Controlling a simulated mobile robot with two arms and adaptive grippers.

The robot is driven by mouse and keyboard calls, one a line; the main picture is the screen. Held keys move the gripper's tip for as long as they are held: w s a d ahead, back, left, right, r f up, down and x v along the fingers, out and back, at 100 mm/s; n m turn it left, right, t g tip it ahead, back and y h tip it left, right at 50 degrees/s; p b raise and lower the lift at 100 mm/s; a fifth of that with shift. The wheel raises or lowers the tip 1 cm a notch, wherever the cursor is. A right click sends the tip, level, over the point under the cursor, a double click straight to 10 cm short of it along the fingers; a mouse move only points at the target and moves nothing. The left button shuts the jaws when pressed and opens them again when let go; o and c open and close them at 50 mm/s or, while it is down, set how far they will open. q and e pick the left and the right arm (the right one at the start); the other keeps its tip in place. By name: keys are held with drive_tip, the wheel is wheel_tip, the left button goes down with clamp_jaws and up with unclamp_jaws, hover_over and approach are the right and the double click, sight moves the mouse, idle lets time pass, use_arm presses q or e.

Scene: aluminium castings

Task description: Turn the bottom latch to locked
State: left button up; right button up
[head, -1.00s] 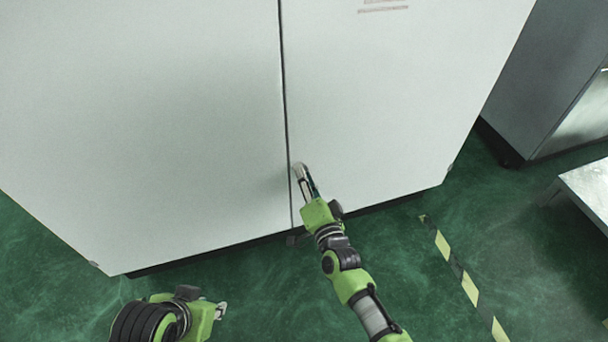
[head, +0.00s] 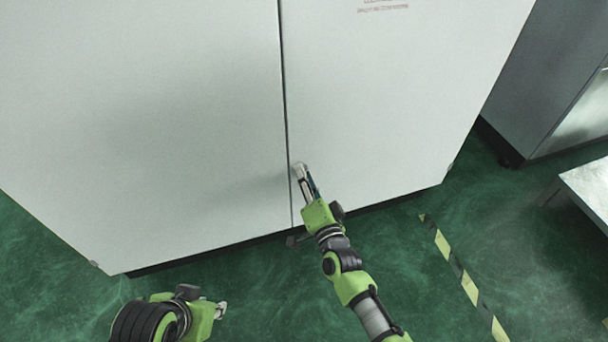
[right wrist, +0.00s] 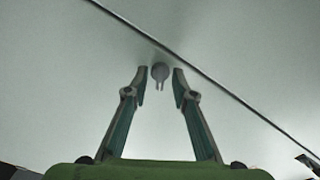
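The bottom latch (right wrist: 160,72) is a small grey round knob with a narrow two-pronged tail, on the pale cabinet face beside the door seam. In the right wrist view it sits between and just beyond my fingertips, with a gap on each side. In the head view the gripper largely hides the latch. My left gripper (head: 220,310) is low at the left, away from the cabinet; its fingers are too small to judge.
The large white cabinet (head: 160,130) has two doors meeting at a dark seam. A grey cabinet (head: 545,75) and a pale low table (head: 590,185) stand at the right. Yellow-black floor tape (head: 468,285) crosses the green floor, which is otherwise open in front.

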drive_tip(key=v, duration=1.1)
drive_tip(key=shift+s, duration=0.25)
